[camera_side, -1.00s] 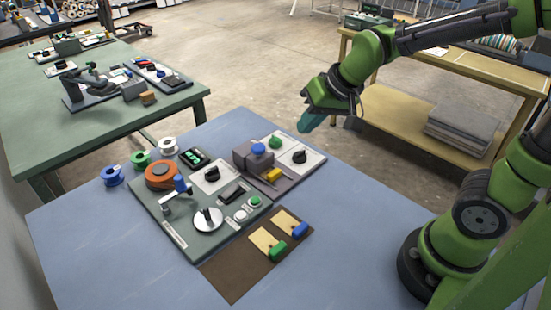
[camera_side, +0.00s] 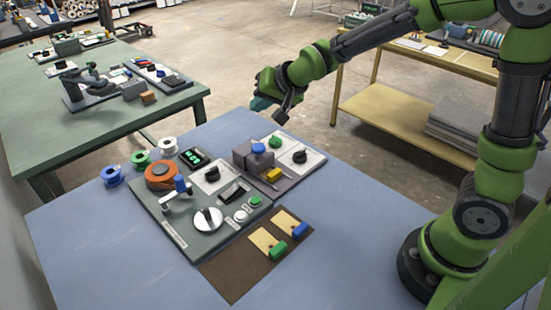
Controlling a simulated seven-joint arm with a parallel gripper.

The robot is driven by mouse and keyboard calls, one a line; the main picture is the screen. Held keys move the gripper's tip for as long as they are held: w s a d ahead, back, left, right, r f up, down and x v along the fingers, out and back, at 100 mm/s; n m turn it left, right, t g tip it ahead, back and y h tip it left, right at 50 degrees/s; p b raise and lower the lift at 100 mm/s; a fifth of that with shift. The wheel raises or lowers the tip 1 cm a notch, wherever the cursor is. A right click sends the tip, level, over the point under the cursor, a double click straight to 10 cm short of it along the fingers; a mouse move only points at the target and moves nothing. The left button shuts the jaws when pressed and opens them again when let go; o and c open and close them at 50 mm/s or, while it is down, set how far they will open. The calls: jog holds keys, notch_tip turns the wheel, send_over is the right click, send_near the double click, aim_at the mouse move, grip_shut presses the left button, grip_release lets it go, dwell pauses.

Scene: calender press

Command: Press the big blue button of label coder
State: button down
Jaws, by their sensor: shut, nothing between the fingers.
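The label coder (camera_side: 243,158) is a grey box on a dark plate at the back of the blue table. Its big blue button (camera_side: 258,148) sits on top of the box. A yellow block (camera_side: 273,174) lies in front of the box. My gripper (camera_side: 258,104) is in the air above and behind the button, apart from it.
Beside the coder is a white panel with a green button (camera_side: 275,141) and black knob (camera_side: 299,156). In front is a green board (camera_side: 176,233) with an orange roll (camera_side: 160,175) and upright crank handle. A brown mat (camera_side: 231,287) holds green- and blue-handled tags. The table's front is clear.

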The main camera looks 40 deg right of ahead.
aim_at(262, 148)
jog(key=shift+f, duration=4.3)
jog(key=shift+f, duration=0.1)
jog(key=shift+f, duration=0.3)
jog(key=shift+f, duration=0.8)
jog(key=shift+r, duration=1.25)
jog(key=shift+r, duration=0.1)
jog(key=shift+r, duration=2.4)
